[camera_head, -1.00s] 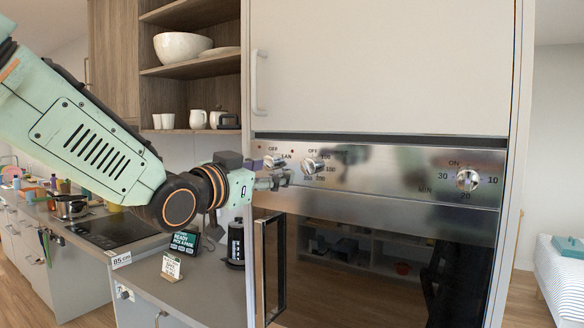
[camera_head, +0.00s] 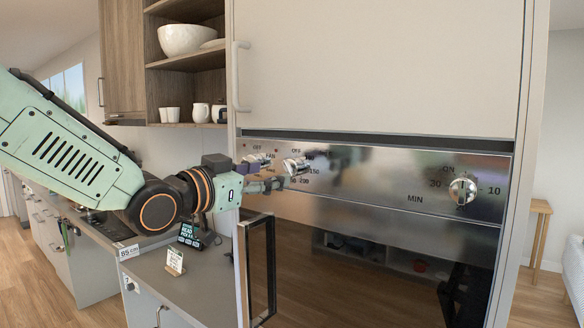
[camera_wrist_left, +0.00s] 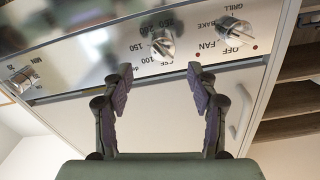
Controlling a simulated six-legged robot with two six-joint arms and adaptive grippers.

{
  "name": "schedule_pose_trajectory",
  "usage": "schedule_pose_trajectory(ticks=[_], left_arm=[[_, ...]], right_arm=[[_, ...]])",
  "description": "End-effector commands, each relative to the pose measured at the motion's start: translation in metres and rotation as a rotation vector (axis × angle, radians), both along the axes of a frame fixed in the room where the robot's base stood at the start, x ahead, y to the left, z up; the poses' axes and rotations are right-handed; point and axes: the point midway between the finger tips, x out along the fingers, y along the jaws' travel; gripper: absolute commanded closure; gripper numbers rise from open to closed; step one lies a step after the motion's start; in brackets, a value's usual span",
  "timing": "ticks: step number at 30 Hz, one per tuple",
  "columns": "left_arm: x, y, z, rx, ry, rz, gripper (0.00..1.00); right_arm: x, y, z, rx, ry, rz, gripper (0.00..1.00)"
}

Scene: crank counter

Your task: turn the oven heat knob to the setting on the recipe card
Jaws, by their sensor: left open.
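The oven heat knob (camera_head: 297,165) is a silver knob on the steel panel, with OFF and temperature numbers printed around it. In the left wrist view the heat knob (camera_wrist_left: 162,44) appears upside down, ahead of the gap between my fingertips. My left gripper (camera_head: 278,184) is open and empty, just below and left of the knob in the head view. It also shows in the left wrist view (camera_wrist_left: 160,78), fingers spread, apparently short of the knob. A small white card (camera_head: 174,262) stands on the counter; its writing is too small to read. My right gripper is out of view.
A function knob (camera_head: 255,161) sits left of the heat knob, close to my gripper. A timer knob (camera_head: 462,190) is at the panel's right. The oven door handle (camera_head: 270,268) stands out below. A dark display (camera_head: 190,236) stands behind the card.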

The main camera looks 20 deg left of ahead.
Motion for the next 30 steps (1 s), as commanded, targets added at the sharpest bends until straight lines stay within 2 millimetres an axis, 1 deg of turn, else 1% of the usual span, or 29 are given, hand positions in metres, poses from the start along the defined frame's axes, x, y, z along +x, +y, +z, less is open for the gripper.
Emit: schedule_pose_trajectory(ticks=[5,12,18,22,29,30], left_arm=[[0.011,-0.002,0.000,0.005,0.002,0.000,0.41],[0.043,-0.015,0.001,0.005,0.001,0.000,0.41],[0.063,-0.023,0.001,0.003,0.001,0.000,0.41],[0.069,-0.026,0.000,0.001,0.001,0.000,0.41],[0.070,-0.027,0.000,0.000,0.000,0.002,0.41],[0.070,-0.027,0.000,0.000,0.000,0.002,0.43]], right_arm=[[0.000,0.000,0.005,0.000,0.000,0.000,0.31],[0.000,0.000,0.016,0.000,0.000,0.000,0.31],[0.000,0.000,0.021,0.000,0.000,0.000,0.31],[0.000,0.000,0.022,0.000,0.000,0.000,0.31],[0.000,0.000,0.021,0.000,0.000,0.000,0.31],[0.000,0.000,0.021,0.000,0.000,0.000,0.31]])
